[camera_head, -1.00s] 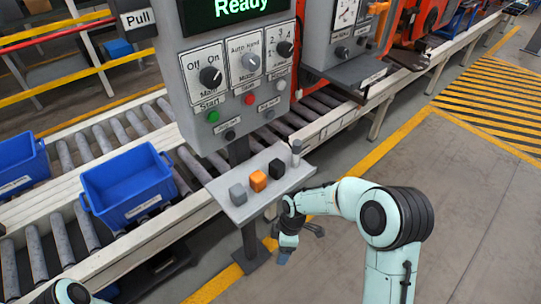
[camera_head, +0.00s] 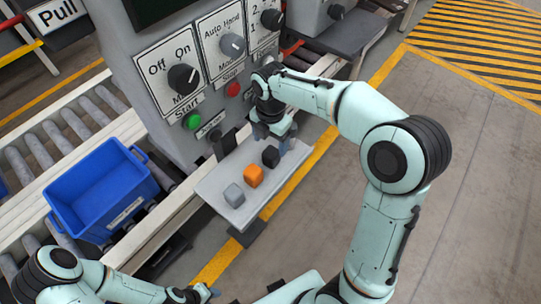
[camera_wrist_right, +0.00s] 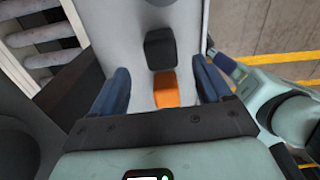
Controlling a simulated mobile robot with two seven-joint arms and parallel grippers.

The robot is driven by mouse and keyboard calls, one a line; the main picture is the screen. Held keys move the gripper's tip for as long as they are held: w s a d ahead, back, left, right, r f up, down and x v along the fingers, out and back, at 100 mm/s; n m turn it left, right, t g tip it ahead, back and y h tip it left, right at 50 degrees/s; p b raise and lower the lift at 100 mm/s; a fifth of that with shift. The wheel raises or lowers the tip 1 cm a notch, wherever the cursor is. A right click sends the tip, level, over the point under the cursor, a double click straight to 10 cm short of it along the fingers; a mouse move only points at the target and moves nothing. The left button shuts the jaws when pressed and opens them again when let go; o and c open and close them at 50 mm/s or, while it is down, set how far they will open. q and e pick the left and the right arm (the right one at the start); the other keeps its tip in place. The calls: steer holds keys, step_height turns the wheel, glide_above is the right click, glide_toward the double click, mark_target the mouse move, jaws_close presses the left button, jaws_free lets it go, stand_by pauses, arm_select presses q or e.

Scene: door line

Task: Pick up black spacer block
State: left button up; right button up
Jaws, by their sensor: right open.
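The black spacer block (camera_head: 270,157) stands on the grey shelf (camera_head: 214,187) below the control panel, at the far end of a row of blocks. My right gripper (camera_head: 276,134) hangs over that end of the shelf, just above and beside the black block. In the right wrist view its fingers (camera_wrist_right: 160,86) are apart with nothing gripped; the black block (camera_wrist_right: 160,48) lies ahead of them, and the orange block shows between them. My left gripper (camera_head: 207,291) is small at the bottom of the head view, away from the shelf; its jaws are unclear.
An orange block (camera_head: 253,175) and a grey block (camera_head: 234,195) stand in line with the black one. The control panel (camera_head: 170,60) with knobs and buttons rises right behind the shelf. A blue bin (camera_head: 100,190) sits on the roller conveyor at left. Floor at right is clear.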

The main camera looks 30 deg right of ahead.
mark_target(271, 152)
step_height(271, 152, down, 3)
steer(key=shift+r, duration=0.2)
step_height(271, 152, down, 5)
steer(key=shift+r, duration=0.1)
steer(key=shift+c, duration=0.3)
steer(key=c, duration=1)
